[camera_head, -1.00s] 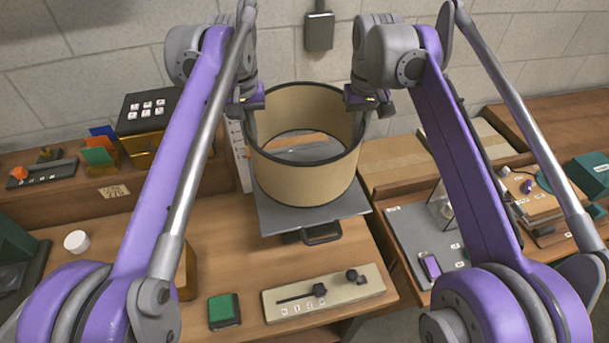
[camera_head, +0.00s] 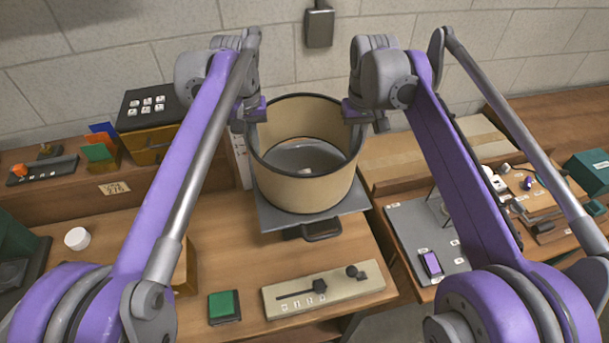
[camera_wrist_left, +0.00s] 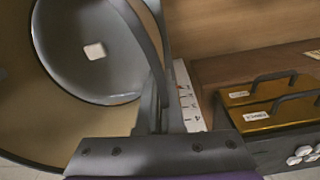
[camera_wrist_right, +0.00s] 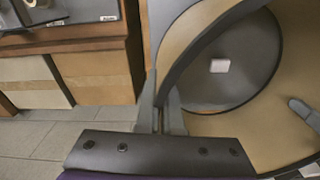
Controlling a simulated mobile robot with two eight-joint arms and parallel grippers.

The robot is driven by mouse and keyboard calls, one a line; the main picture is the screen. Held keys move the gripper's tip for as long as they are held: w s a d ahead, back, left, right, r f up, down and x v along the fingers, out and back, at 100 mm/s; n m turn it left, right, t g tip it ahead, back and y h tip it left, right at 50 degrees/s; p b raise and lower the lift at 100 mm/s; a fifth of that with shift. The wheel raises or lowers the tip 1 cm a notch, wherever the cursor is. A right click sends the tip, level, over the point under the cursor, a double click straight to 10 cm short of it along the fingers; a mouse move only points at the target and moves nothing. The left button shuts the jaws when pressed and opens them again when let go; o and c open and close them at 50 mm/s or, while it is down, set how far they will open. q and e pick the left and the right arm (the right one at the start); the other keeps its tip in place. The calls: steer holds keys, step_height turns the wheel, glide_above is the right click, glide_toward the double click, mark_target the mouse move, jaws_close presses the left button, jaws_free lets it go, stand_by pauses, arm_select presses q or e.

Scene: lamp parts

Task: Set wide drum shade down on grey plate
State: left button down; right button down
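The wide drum shade (camera_head: 306,189), tan with dark rims, stands upright over the grey plate (camera_head: 274,216). Its lower rim is at or very close to the plate; I cannot tell whether they touch. The plate with a small pale label shows through the shade's open bottom in the left wrist view (camera_wrist_left: 110,70) and right wrist view (camera_wrist_right: 235,85). My left gripper (camera_head: 254,116) is shut on the shade's left wall at the top rim. My right gripper (camera_head: 356,116) is shut on the opposite wall.
A dark handle (camera_head: 322,229) sticks out in front of the plate. A slider panel (camera_head: 325,292) and a green block (camera_head: 224,307) lie nearer on the bench. A white upright strip (camera_head: 241,160) stands close to the shade's left. A grey wall is behind.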

arm_select(q)
steer(key=c, duration=1.1)
jaws_free()
steer(key=shift+f, duration=0.1)
arm_select(e)
steer(key=c, duration=1.1)
jaws_free()
steer(key=shift+f, duration=0.1)
arm_select(q)
steer(key=shift+o, duration=0.2)
arm_select(e)
steer(key=shift+o, duration=0.2)
arm_select(q)
steer(key=r, duration=1.1)
steer(key=shift+s+r, duration=0.4)
steer(key=shift+r, duration=0.1)
arm_select(e)
steer(key=r, duration=1.2)
steer(key=shift+s, duration=0.4)
